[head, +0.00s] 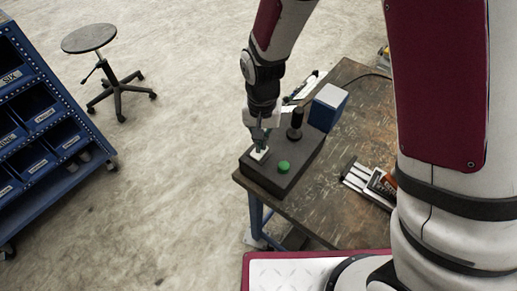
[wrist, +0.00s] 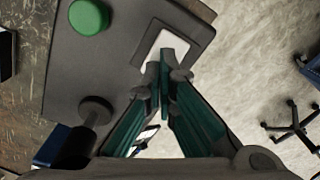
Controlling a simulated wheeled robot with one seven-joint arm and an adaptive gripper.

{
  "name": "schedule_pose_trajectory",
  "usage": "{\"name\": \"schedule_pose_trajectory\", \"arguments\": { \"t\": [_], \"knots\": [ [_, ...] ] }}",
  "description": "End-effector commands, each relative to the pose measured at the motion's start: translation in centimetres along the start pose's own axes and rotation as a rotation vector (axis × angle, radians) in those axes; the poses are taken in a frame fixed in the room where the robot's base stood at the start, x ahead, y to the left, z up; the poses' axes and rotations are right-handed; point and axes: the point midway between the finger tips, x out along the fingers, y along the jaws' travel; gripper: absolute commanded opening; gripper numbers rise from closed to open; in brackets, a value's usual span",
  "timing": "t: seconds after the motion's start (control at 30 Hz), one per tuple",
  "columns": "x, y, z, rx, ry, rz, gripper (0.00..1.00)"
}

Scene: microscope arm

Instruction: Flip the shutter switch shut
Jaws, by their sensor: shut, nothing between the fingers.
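The shutter switch (wrist: 157,45) appears as a white rocker plate set in a dark frame on a dark grey control box. In the head view the white switch (head: 259,154) sits at the left end of the control box (head: 283,183). My gripper (head: 262,143) is right over it, fingers pointing down. In the wrist view my gripper (wrist: 165,58) is shut and empty, with its tips over the lower part of the white plate. The tips hide part of it. I cannot tell whether they touch it or which way the rocker is tipped.
A green button (wrist: 89,16) and a dark upright knob (head: 295,124) stand on the same box. A blue and white box (head: 328,107) is behind it on the worn table (head: 345,135). A stool (head: 90,38) and a blue bin rack (head: 40,125) stand to the left.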

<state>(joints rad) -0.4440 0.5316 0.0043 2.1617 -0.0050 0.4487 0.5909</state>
Motion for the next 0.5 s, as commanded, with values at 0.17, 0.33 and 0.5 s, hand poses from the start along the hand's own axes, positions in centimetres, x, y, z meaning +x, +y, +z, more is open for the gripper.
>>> {"name": "schedule_pose_trajectory", "arguments": {
  "t": [0.17, 0.33, 0.5],
  "knots": [
    [0.28, 0.00, -0.01, 0.000, 0.000, 0.000, 0.00],
    [0.51, -0.01, -0.01, 0.000, 0.000, 0.000, 0.00],
    [0.62, -0.01, 0.00, 0.000, 0.000, 0.000, 0.00]
  ]
}}
